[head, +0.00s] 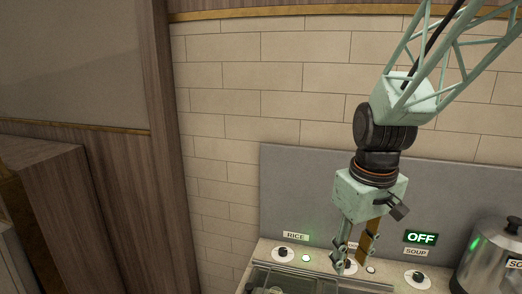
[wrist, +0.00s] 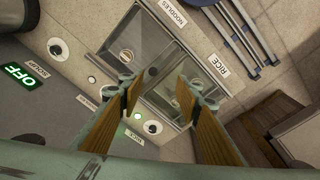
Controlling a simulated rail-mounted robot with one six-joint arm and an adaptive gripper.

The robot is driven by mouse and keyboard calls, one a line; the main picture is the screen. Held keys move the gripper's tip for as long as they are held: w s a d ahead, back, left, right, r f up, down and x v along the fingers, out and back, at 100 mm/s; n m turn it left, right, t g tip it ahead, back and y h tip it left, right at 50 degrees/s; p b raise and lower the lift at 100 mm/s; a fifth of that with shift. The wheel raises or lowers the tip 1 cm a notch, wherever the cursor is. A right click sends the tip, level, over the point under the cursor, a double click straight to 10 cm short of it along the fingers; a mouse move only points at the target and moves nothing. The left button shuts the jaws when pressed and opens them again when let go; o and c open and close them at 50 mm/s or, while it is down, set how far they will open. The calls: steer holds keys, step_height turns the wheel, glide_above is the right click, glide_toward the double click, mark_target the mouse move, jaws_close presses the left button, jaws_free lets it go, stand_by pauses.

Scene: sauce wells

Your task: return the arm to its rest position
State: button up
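My arm reaches down from the upper right in the head view, and my gripper (head: 353,256) hangs in front of the grey back panel, over the row of knobs. Its fingers point down and partly cover the middle knob and its label. In the wrist view my gripper (wrist: 158,88) shows two fingers with brown pads standing apart, with nothing between them. Behind the gap lie the counter wells. I cannot tell whether a fingertip touches the panel.
The rice knob (head: 283,254) has a lit green light (head: 305,258) beside it. A green OFF sign (head: 421,238) stands above the soup knob (head: 417,279). A metal soup pot (head: 490,256) stands at right. The wrist view shows wells (wrist: 126,44) and a blue-grey rack-like object (wrist: 245,30).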

steer(key=s+r+m+t, duration=0.1)
steer(key=s+r, duration=0.3)
steer(key=s, duration=0.4)
steer(key=s+r+m+t, duration=0.1)
steer(key=s+r, duration=0.3)
steer(key=s, duration=0.4)
steer(key=s+r+m+b, duration=0.1)
steer(key=s+r, duration=0.3)
steer(key=s, duration=0.4)
steer(key=shift+s+a+r+m+t, duration=0.2)
steer(key=shift+s+r+m+t, duration=0.1)
steer(key=shift+r+m+t, duration=0.15)
